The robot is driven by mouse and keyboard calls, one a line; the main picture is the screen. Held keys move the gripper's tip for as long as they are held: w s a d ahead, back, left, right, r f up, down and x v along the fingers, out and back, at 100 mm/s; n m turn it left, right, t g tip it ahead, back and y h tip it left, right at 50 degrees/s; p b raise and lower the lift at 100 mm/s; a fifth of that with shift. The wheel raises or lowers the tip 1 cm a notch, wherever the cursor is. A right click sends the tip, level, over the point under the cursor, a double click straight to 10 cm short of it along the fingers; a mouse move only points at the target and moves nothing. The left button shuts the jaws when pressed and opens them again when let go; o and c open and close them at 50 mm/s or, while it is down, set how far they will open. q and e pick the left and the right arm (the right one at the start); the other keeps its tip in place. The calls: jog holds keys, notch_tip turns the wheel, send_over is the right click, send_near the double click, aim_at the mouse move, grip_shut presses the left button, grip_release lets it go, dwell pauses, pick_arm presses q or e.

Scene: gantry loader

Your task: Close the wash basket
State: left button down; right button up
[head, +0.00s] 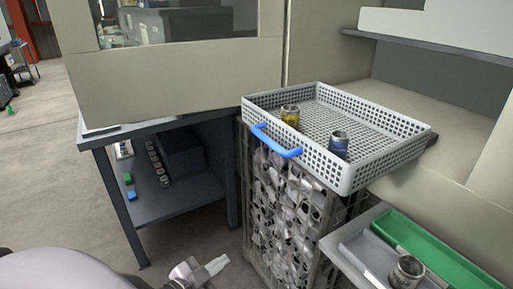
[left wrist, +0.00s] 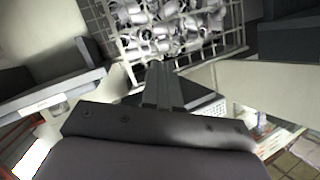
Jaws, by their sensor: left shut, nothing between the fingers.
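The wash basket (head: 395,150) is a light grey perforated tray with a blue handle (head: 276,142) on its front-left side. It sticks out from the beige machine, above a wire bin. A yellow can (head: 290,115) and a blue can (head: 338,144) stand in it. My left gripper (head: 218,264) is low at the bottom of the head view, below and left of the handle and apart from it. Its fingers are shut and empty; they also show in the left wrist view (left wrist: 158,72). The wash basket cannot be made out there. My right gripper is not in view.
The wire bin (left wrist: 128,50) full of metal parts stands under the basket. A grey-blue table (head: 130,139) with a lower shelf is at left. A green tray (head: 430,250) and a grey tray with a metal can (head: 406,272) are at lower right. Floor is clear at left.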

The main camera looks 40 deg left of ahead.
pick_arm(q)
jog(key=w+a+r+m+t+h+b, duration=0.1)
jog(key=w+a+r+m+t+b, duration=0.2)
jog(key=a+r+m, duration=0.6)
jog(key=m+t+h, duration=0.1)
jog(key=m+h, duration=0.6)
jog(key=m, duration=0.1)
send_near(259, 136)
jog(key=p+x, duration=0.1)
jog(key=x, duration=0.3)
jog(key=shift+w+d+r+p, duration=0.1)
jog(key=shift+w+r+p, duration=0.05)
jog(key=shift+p, duration=0.25)
jog(key=shift+f+p+x, duration=0.25)
jog(key=shift+p+x, duration=0.05)
jog(key=shift+x, duration=0.9)
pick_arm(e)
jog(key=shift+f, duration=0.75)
pick_arm(q)
jog(key=shift+w+d+r, duration=0.1)
jog(key=shift+w, duration=0.05)
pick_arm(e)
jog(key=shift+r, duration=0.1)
